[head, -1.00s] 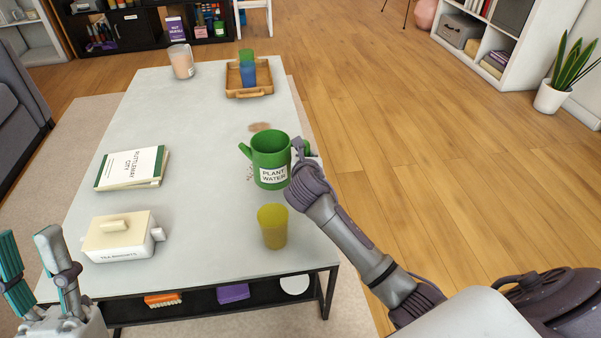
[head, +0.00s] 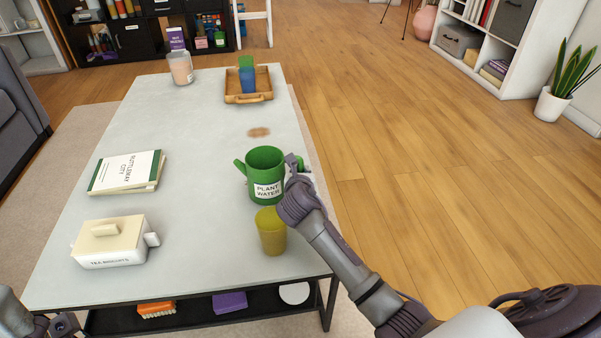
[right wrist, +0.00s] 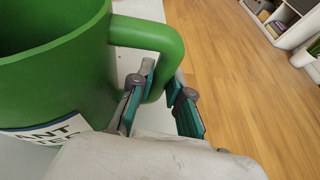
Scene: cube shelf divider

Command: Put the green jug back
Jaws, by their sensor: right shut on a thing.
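The green jug (head: 266,176), labelled "PLANT WATER", is upright over the right side of the white table, just behind the yellow cup (head: 271,232). I cannot tell whether its base touches the tabletop. My right gripper (head: 294,172) is shut on the jug's handle. In the right wrist view the green jug (right wrist: 60,65) fills the left, and my right gripper's teal-padded fingers (right wrist: 160,112) are on either side of its handle. Only a bit of my left arm shows at the lower left; its fingers are out of view.
On the table (head: 190,200) are books (head: 125,172), a biscuit box (head: 110,243), a candle glass (head: 181,68), a brown stain (head: 259,132) and a wooden tray (head: 249,98) with blue and green cups. A cube shelf (head: 515,45) and a plant (head: 560,85) stand right.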

